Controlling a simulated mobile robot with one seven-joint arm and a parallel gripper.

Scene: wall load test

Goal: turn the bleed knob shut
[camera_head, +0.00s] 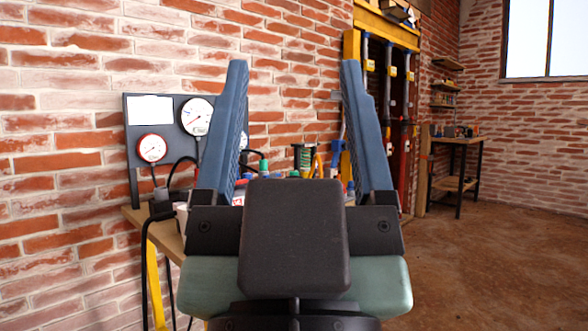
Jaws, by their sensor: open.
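My gripper (294,72) fills the middle of the view. Its two blue fingers stand wide apart with nothing held between them. Behind it, a dark gauge panel (133,112) stands against the brick wall at left, with a larger white dial (197,116) and a smaller red-rimmed dial (152,148). Black hoses run down from the panel. I cannot make out the bleed knob. My gripper hides the panel's right part and much of the bench. A small green fitting (263,164) shows between the fingers, but I cannot tell what it belongs to.
The wooden bench (160,232) carries a dark spool (303,157), an orange item (316,162) and red items, partly hidden by my gripper. A yellow frame (352,85) with hanging straps stands beyond. A small table (458,141) is at the far right. The brown floor at right is clear.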

